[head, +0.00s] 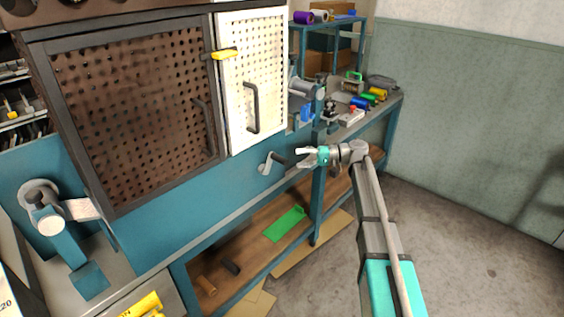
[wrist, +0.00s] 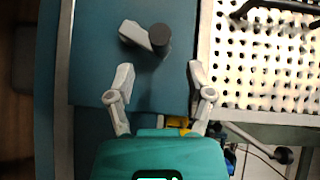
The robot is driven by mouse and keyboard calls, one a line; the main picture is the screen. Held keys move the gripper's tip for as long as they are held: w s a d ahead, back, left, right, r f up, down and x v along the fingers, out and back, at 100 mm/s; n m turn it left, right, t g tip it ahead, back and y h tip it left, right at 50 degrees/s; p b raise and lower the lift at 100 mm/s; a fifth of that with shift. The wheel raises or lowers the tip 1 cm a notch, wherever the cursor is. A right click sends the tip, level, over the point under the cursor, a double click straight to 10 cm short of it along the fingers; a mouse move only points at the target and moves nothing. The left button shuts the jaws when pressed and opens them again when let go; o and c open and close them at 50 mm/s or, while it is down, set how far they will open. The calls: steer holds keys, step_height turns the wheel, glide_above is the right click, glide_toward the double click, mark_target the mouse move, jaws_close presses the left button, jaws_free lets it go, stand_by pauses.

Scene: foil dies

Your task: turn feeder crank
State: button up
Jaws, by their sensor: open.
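The feeder crank (head: 268,163) is a small grey arm with a dark handle on the blue panel of the machine, below the white perforated door. It also shows in the wrist view (wrist: 136,34), with its round dark knob (wrist: 160,36) facing me. My gripper (head: 302,156) is just right of the crank in the head view. In the wrist view my gripper (wrist: 161,73) is open and empty. The crank handle lies beyond the fingertips, roughly in line with the gap between them, and no finger visibly touches it.
A white perforated door (head: 255,75) with a dark handle is above the crank, beside a brown perforated door (head: 130,105). A yellow latch (head: 224,53) bridges them. A workbench (head: 374,118) with spools and tools stands at right. The floor (head: 465,235) at right is clear.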

mark_target(282, 160)
steer(key=a, duration=0.6)
steer(key=shift+s+a+f, duration=0.2)
steer(key=shift+s+f, duration=0.05)
steer(key=shift+s, duration=0.15)
jaws_close()
